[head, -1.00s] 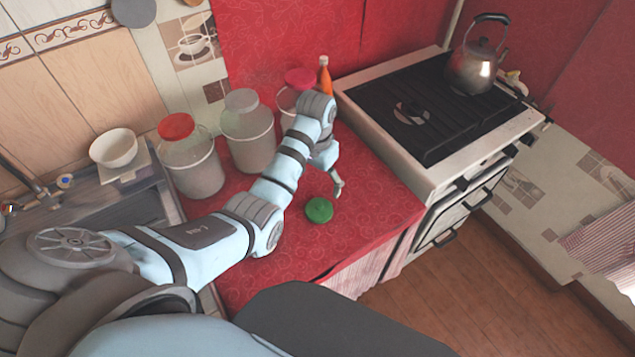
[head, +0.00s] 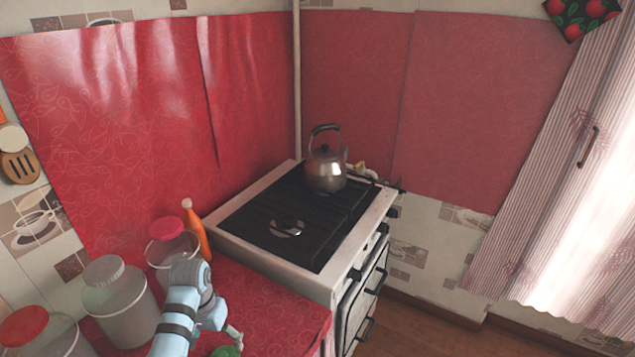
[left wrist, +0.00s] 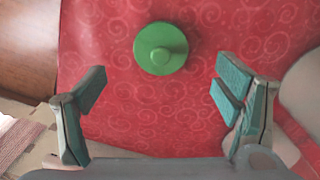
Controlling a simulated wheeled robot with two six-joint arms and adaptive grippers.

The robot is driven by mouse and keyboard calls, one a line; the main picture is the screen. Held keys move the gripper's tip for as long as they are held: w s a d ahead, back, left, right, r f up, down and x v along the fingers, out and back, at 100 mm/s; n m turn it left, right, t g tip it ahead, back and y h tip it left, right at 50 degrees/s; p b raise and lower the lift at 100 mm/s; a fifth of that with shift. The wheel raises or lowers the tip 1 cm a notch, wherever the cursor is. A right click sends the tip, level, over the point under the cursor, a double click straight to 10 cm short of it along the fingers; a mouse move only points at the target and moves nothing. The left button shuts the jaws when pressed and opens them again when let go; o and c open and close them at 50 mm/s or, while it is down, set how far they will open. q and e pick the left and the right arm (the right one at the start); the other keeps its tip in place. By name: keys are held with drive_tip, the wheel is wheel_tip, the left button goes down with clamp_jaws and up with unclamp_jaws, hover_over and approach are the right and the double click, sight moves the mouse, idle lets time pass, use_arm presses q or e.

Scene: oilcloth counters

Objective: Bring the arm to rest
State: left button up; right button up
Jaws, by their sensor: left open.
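My left arm (head: 178,318) reaches over the red counter from the bottom of the head view. My left gripper shows at the lower edge of the head view (head: 233,338), and its two fingers stand wide apart in the left wrist view (left wrist: 160,100). It is open with nothing between the fingers. A round green lid (left wrist: 161,48) with a knob lies on the red oilcloth beyond the fingertips, apart from them. Only a sliver of the green lid shows in the head view (head: 226,351). My right gripper is not in view.
Glass jars stand left of my arm: red-lidded (head: 40,334), grey-lidded (head: 121,305) and pink-lidded (head: 172,250). The stove (head: 280,225) with a metal kettle (head: 326,168) is right of the counter (head: 275,310). A curtain hangs at right.

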use_arm(q)
drive_tip(key=shift+r, duration=0.8)
drive_tip(key=shift+f, duration=0.1)
